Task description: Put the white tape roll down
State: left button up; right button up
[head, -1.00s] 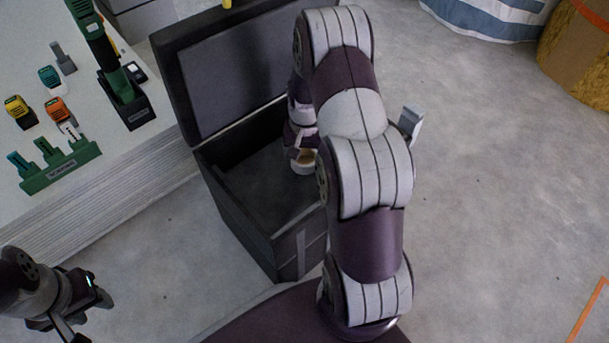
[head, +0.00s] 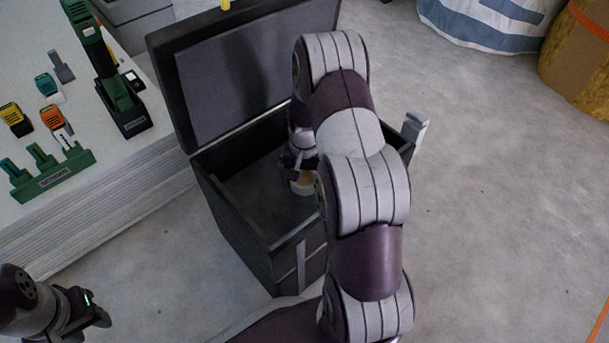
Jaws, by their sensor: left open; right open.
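The white tape roll (head: 303,186) is inside the open dark box (head: 231,222), near its right side, with a tan core showing. My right gripper (head: 297,172) is inside the box at the roll, its fingers open beside or around the roll; my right arm hides part of both. I cannot tell whether the roll touches the box floor. My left gripper (head: 98,318) is open and empty at the lower left, away from the box.
The box lid (head: 240,75) stands open at the back. A striped bag (head: 490,25) and a brown container (head: 580,55) stand at the upper right. Grey floor is clear on the right.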

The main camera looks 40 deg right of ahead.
notch_tip(320, 180, up, 12)
jog(key=p, duration=0.8)
jog(key=s+a+r+n, duration=0.4)
jog(key=s+a+r, duration=0.1)
jog(key=a, duration=0.3)
jog(key=s+a+r+n+t, duration=0.1)
jog(key=s+a+r+n, duration=0.3)
jog(key=s+a, duration=0.3)
jog(key=shift+s+a+r, duration=0.35)
jog(key=shift+a+r, duration=0.15)
jog(key=shift+a, duration=0.15)
